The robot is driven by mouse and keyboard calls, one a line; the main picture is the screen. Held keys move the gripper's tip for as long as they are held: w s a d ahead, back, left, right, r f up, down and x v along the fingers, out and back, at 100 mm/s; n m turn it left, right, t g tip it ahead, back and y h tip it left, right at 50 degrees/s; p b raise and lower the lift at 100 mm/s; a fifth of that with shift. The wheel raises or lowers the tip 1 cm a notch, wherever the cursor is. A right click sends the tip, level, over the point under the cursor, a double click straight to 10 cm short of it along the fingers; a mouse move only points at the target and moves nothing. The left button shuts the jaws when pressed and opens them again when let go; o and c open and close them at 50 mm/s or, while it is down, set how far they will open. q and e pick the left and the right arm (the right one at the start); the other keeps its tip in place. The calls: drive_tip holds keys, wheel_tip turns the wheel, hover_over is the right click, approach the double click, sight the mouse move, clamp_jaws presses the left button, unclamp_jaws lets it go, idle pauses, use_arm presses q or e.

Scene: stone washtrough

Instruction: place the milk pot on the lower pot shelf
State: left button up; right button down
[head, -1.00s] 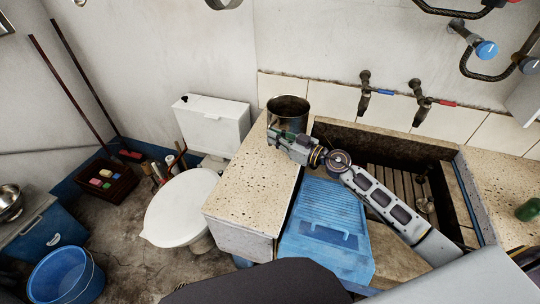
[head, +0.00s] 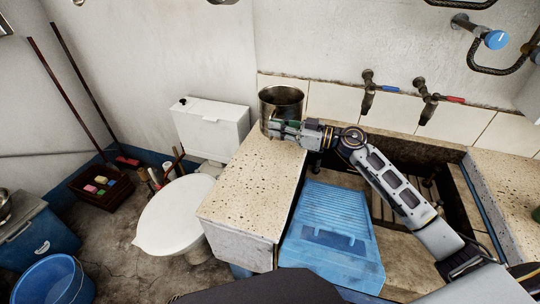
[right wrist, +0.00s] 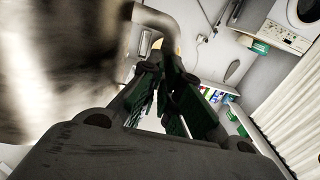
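The milk pot (head: 281,97) is a shiny metal pot, upright over the far end of the speckled stone counter, near the tiled wall. My right gripper (head: 284,129) reaches it from the right, in front of its lower side. In the right wrist view the pot (right wrist: 60,65) fills the left side, blurred. There my right gripper's green-padded fingers (right wrist: 172,85) close around its curved handle (right wrist: 160,22). The pot seems raised off the counter, though its base is partly hidden by the gripper. My left gripper is out of view. I cannot pick out the lower pot shelf.
The counter (head: 250,190) is otherwise clear. A blue washboard (head: 330,225) leans by the stone trough (head: 455,215). Taps (head: 368,95) jut from the wall right of the pot. A toilet (head: 175,215), a blue bucket (head: 55,280) and a crate (head: 105,197) stand left.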

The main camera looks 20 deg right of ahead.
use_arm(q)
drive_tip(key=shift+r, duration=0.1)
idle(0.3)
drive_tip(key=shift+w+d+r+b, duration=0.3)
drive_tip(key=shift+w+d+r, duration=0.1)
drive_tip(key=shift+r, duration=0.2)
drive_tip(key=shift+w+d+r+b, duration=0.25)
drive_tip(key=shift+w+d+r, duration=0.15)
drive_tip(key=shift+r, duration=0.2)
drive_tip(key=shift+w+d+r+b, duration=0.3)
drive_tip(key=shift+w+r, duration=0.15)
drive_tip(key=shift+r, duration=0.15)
use_arm(e)
drive_tip(key=shift+f, duration=2.8)
drive_tip(key=shift+f, duration=0.1)
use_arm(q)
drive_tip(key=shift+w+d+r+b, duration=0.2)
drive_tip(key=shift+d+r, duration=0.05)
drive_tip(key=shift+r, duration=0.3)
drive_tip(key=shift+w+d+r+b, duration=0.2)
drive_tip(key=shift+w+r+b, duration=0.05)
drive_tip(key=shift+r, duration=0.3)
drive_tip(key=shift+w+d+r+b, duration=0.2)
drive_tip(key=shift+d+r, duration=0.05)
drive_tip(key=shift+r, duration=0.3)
use_arm(e)
drive_tip(key=shift+f, duration=2)
